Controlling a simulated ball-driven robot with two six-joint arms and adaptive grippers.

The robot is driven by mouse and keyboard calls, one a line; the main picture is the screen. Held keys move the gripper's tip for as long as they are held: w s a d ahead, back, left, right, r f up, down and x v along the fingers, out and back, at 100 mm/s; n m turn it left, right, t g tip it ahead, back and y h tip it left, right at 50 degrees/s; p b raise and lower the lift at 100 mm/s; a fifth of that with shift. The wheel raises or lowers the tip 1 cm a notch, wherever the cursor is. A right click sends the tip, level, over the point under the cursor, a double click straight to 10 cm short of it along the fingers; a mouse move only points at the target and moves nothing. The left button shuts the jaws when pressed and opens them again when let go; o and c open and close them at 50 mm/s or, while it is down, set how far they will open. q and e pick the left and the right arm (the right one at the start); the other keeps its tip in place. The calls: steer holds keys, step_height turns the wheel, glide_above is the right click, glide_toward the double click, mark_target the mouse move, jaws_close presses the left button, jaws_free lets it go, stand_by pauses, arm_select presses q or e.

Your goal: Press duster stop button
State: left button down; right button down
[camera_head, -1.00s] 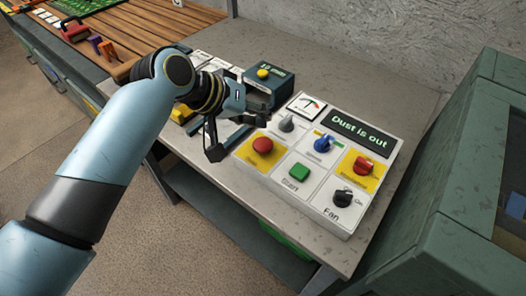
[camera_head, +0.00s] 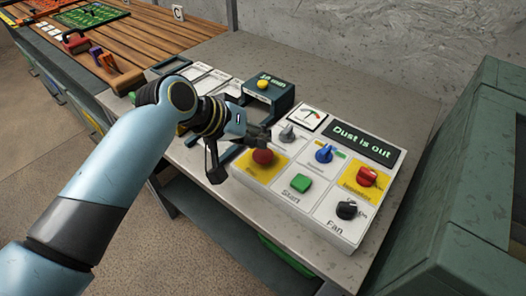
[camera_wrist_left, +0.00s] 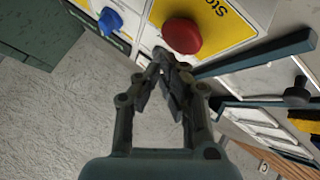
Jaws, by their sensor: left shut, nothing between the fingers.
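The stop button is a red round knob (camera_head: 263,156) on a yellow square at the left of the white control panel (camera_head: 272,186). In the left wrist view the red button (camera_wrist_left: 181,36) stands on a yellow label partly reading "Sto". My left gripper (camera_head: 261,135) is beside the button, at its upper left in the head view. In the wrist view the left fingertips (camera_wrist_left: 168,62) are shut with nothing between them, just below the button in the picture. I cannot tell whether they touch it. My right gripper is not in view.
A green Start button (camera_head: 301,184), a grey knob (camera_head: 287,134), a blue knob (camera_head: 324,153), a red knob (camera_head: 367,176) and a black Fan knob (camera_head: 347,209) share the panel. Its display (camera_head: 364,143) reads "Dust is out". A dark box with a yellow button (camera_head: 263,84) stands behind the gripper.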

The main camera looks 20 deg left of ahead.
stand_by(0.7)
arm_select(q)
steer(key=shift+f, duration=0.1)
steer(key=shift+f, duration=0.3)
steer(key=shift+f, duration=0.55)
stand_by(0.6)
stand_by(0.3)
steer(key=shift+r+p, duration=0.95)
steer(key=shift+r, duration=0.05)
